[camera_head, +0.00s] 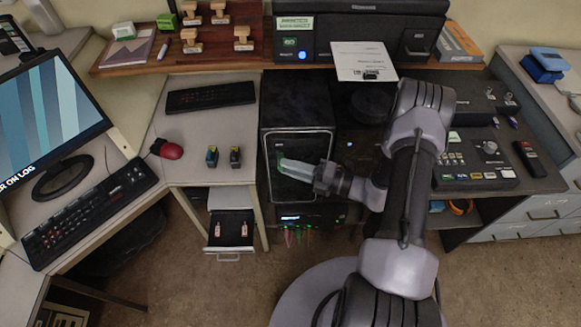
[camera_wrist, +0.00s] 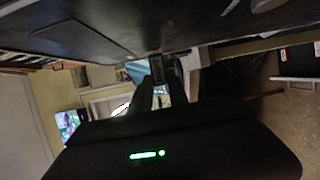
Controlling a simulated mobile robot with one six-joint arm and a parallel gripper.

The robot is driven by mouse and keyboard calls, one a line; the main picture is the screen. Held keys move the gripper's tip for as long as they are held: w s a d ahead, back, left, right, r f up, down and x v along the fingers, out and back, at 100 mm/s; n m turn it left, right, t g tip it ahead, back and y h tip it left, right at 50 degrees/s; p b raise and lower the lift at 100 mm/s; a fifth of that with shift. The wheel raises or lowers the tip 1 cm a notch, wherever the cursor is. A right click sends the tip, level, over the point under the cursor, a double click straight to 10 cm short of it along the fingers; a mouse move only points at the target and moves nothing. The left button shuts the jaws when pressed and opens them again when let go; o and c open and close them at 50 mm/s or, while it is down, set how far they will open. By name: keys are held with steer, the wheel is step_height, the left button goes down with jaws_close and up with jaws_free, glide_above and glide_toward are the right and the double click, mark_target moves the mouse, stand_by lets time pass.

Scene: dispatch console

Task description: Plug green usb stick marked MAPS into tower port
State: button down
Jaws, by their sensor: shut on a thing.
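The black tower (camera_head: 297,112) with a silver-framed front stands under the shelf, left of my arm. My gripper (camera_head: 284,163) reaches left across this front, its pale fingers close to it. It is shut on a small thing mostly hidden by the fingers. A bit of green shows at the fingertips, which fits the green usb stick. In the wrist view my gripper (camera_wrist: 160,74) has a small dark piece between its fingers, under a dark panel. The MAPS marking cannot be read. I cannot tell whether the held thing touches the tower or where the port is.
An open drawer (camera_head: 230,231) below holds two red-and-white pieces. A black unit (camera_head: 307,214) with coloured cables sits under the tower. A control panel (camera_head: 474,160) is right of my arm.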

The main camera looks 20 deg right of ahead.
steer(key=shift+w+d, duration=0.1)
steer(key=shift+w, duration=0.1)
stand_by(0.3)
steer(key=c, duration=1.2)
jaws_free()
steer(key=p+v, duration=0.3)
steer(key=v, duration=1.4)
steer(key=shift+s+d, duration=0.15)
